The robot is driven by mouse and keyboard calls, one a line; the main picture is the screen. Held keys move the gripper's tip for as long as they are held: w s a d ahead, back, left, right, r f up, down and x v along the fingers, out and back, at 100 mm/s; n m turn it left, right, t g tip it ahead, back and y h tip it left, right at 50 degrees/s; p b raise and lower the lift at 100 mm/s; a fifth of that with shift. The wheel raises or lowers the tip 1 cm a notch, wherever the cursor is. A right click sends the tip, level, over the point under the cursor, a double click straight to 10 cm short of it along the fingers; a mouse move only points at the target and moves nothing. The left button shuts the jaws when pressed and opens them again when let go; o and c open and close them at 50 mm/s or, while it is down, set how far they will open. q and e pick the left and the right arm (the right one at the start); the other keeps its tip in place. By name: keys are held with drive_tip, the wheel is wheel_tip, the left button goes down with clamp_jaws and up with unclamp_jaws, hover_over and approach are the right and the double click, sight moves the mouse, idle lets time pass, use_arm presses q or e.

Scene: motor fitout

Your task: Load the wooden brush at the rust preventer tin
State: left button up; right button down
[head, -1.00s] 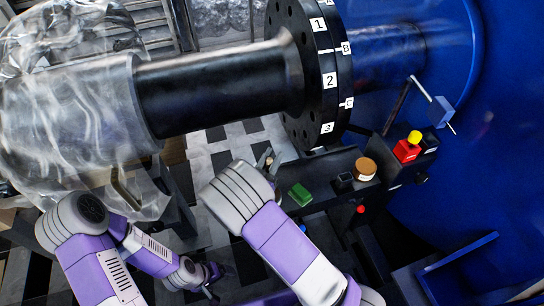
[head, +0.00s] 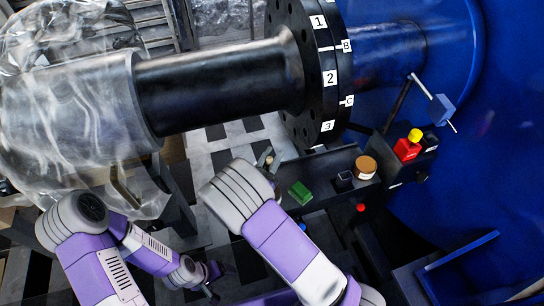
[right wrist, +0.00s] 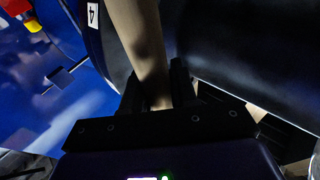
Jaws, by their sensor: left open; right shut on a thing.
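A pale wooden handle (right wrist: 142,40), which I take as the brush, stands between the fingers of my right gripper (right wrist: 157,90) in the right wrist view. The gripper is shut on it; its bristles are out of view. In the head view my right arm hides most of that gripper. A round tin with a brown top (head: 365,167) sits on the dark shelf; I cannot read a label on it. A red container with a yellow top (head: 408,147) stands further right. My left gripper (head: 211,284) is low in the head view, open and away from these.
The dark shelf (head: 325,165) also carries a green block (head: 300,193) and a small black item (head: 344,181). The black numbered flange (head: 310,75) and shaft (head: 215,85) hang above. A blue housing (head: 480,150) fills the right side.

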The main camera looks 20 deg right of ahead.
drive_tip(key=shift+f+b, duration=0.35)
drive_tip(key=shift+f, duration=0.1)
idle(1.2)
wheel_tip(320, 180, up, 7)
drive_tip(key=p, duration=0.5)
idle(0.4)
drive_tip(key=shift+w+r, duration=0.1)
idle(0.5)
